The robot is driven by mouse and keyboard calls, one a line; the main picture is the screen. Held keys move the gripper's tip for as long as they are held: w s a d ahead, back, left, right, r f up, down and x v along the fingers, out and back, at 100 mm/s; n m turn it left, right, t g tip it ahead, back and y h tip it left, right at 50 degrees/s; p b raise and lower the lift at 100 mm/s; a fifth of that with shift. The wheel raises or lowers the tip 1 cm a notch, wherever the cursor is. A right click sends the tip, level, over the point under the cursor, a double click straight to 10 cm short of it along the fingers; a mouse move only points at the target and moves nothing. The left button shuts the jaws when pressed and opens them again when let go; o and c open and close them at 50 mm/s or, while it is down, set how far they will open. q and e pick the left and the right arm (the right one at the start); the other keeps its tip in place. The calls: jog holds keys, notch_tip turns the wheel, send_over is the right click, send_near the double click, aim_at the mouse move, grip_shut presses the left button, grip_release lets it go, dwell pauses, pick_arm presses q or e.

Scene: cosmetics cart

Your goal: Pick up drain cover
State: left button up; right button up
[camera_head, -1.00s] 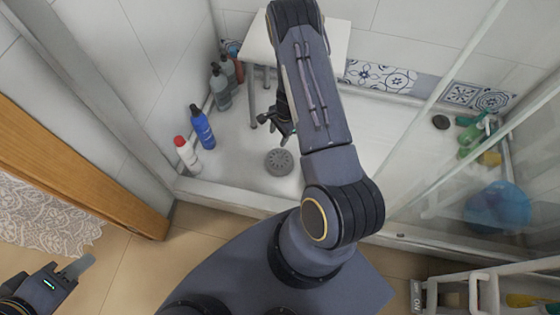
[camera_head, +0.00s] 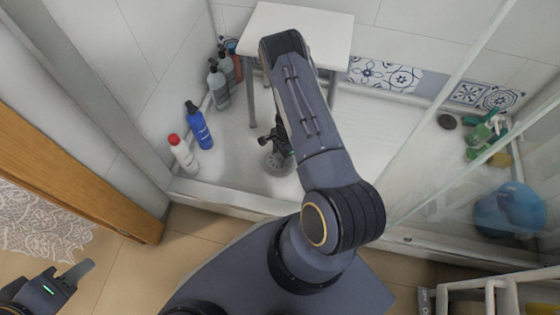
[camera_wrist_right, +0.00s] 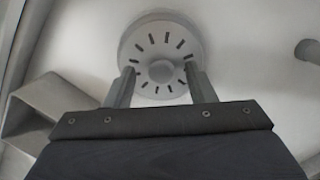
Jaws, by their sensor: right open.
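The drain cover (camera_head: 279,165) is a grey round disc with radial slots and a raised centre knob. It lies on the white shower floor, partly hidden by my right gripper (camera_head: 281,148) in the head view. In the right wrist view the drain cover (camera_wrist_right: 161,45) is ahead, and the two fingers of my right gripper (camera_wrist_right: 160,82) are open on either side of its knob. I cannot tell whether they touch it. My left gripper (camera_head: 72,275) is at the lower left, away from the cover; its jaw gap does not show clearly.
A white stool (camera_head: 325,30) stands behind my right arm. A blue bottle (camera_head: 199,127), a white bottle with a red cap (camera_head: 184,153) and grey bottles (camera_head: 218,87) line the left wall.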

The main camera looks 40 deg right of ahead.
jog(key=shift+c, duration=0.3)
grip_shut()
jog(key=shift+r, duration=0.2)
